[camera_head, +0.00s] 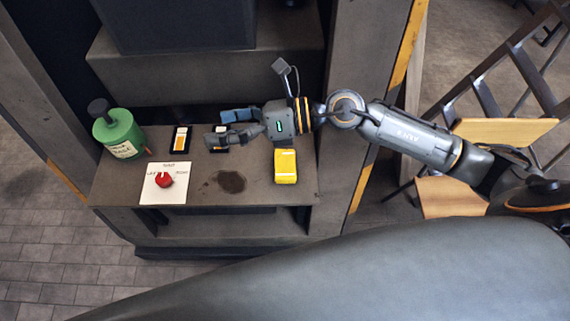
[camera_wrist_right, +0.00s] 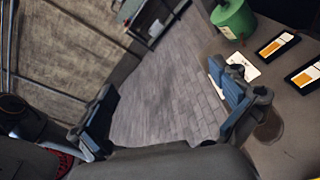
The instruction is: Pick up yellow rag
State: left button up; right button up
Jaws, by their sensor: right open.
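The yellow rag (camera_head: 285,166) looks like a folded yellow block at the right part of the grey bench top (camera_head: 250,195). My right gripper (camera_head: 220,127) reaches over the bench from the right, its fingers pointing left. The rag lies below the gripper's body in the head view, apart from the fingers. In the right wrist view my right gripper (camera_wrist_right: 165,115) is open with nothing between its fingers, and the tiled floor shows through the gap. A sliver of yellow shows at that view's bottom right edge. My left gripper is not in view.
A green canister (camera_head: 119,135) stands at the bench's left end. A white card with a red knob (camera_head: 164,181) and a dark stain (camera_head: 231,181) lie in front. A black-framed gauge (camera_head: 181,139) is behind; another is partly hidden by the gripper. A ladder (camera_head: 500,65) stands right.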

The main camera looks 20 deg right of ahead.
jog(key=d+f+n+g+h, duration=0.2)
jog(key=d+f+n+h, duration=0.35)
jog(key=d+f, duration=0.2)
jog(key=h, duration=0.6)
send_near(286, 163)
jog(key=shift+n+g, duration=0.4)
jog(key=shift+n, duration=0.05)
jog(key=p+x, duration=0.1)
jog(key=x, duration=0.1)
jog(key=p+x, duration=0.1)
jog(key=x, duration=0.1)
jog(key=shift+w, duration=0.35)
jog(key=p+x, duration=0.2)
jog(key=x, duration=0.2)
jog(key=shift+a+f+p, duration=0.15)
jog(key=shift+p, duration=0.2)
jog(key=shift+f, duration=0.4)
jog(key=c, duration=0.9)
